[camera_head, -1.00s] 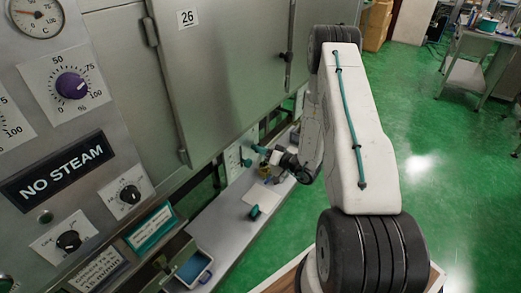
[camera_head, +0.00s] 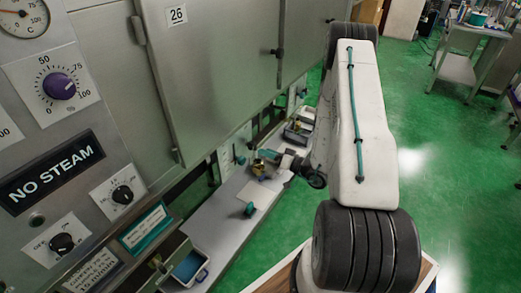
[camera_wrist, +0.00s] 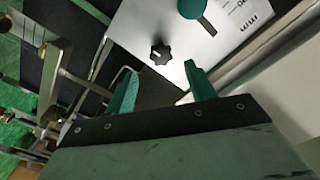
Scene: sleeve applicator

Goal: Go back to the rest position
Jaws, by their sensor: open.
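My gripper (camera_wrist: 160,85) is open in the wrist view, with its two teal fingers apart and nothing between them. Beyond the fingertips is a pale panel (camera_wrist: 185,45) with a black star-shaped knob (camera_wrist: 160,52) and a teal round-ended handle (camera_wrist: 192,8). In the head view my arm reaches out along the machine, and its wrist end is small near the shelf (camera_head: 217,215). The gripper's fingers are hard to make out there.
The machine front on the left carries a purple dial (camera_head: 59,86), a NO STEAM sign (camera_head: 52,172) and black knobs. A teal-lined tray (camera_head: 187,267) and a small teal item (camera_head: 250,209) are at the shelf. Green floor (camera_head: 440,190) is open on the right, with a metal table (camera_head: 465,60) behind.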

